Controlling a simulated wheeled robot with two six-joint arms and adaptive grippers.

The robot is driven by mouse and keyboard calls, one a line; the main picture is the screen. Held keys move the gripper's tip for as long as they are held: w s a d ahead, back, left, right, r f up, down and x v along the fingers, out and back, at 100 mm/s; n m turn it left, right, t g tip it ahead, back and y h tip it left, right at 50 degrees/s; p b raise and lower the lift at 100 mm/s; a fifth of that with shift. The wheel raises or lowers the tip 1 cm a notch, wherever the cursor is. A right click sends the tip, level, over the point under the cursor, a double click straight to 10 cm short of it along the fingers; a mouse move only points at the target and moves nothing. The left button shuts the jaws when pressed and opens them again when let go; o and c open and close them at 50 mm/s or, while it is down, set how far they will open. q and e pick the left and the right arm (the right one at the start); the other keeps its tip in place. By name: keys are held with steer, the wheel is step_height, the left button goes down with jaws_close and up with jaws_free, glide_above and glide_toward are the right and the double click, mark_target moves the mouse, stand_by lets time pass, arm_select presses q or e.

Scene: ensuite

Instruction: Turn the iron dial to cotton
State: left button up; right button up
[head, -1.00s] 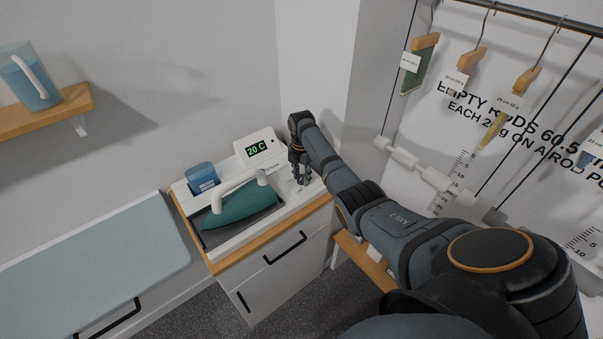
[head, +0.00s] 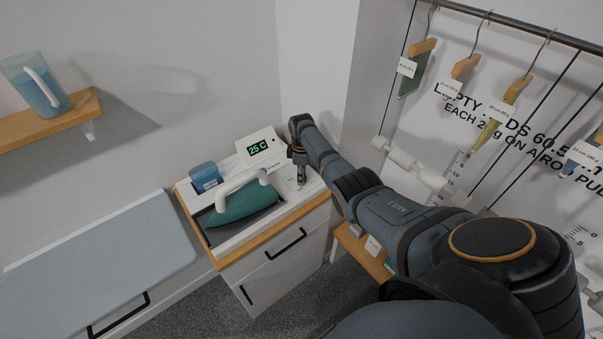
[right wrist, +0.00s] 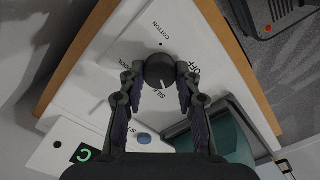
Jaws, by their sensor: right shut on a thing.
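The dial (right wrist: 160,70) is a dark round knob on the white panel of the iron station. The labels COTTON, OFF, SILK and WOOL stand around it. Its pale mark points towards SILK in the right wrist view. My right gripper (right wrist: 160,88) is shut on the dial, one finger on each side. In the head view my right gripper (head: 301,181) points down at the panel and hides the dial. The teal iron (head: 246,205) with a white handle rests in its tray to the left. The display (head: 258,148) reads 25 C. My left gripper is not in view.
A small blue tank (head: 205,177) stands behind the iron. An ironing board (head: 100,250) is at the left, and a jug (head: 42,88) sits on a wall shelf. Hangers with tags (head: 465,68) hang from a rail at the right. A wall corner is close behind my right arm.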

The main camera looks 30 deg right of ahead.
steer(key=m, duration=0.4)
steer(key=shift+r+m+p, duration=0.1)
steer(key=shift+m+p, duration=0.2)
steer(key=shift+p, duration=0.1)
steer(key=m, duration=0.5)
steer(key=shift+p, duration=0.4)
steer(key=m, duration=0.5)
steer(key=shift+d, duration=0.1)
steer(key=m+p, duration=0.1)
steer(key=m, duration=0.9)
steer(key=shift+m, duration=0.4)
steer(key=m, duration=0.4)
steer(key=shift+m+p, duration=0.3)
steer(key=m, duration=0.5)
steer(key=shift+m, duration=2.4)
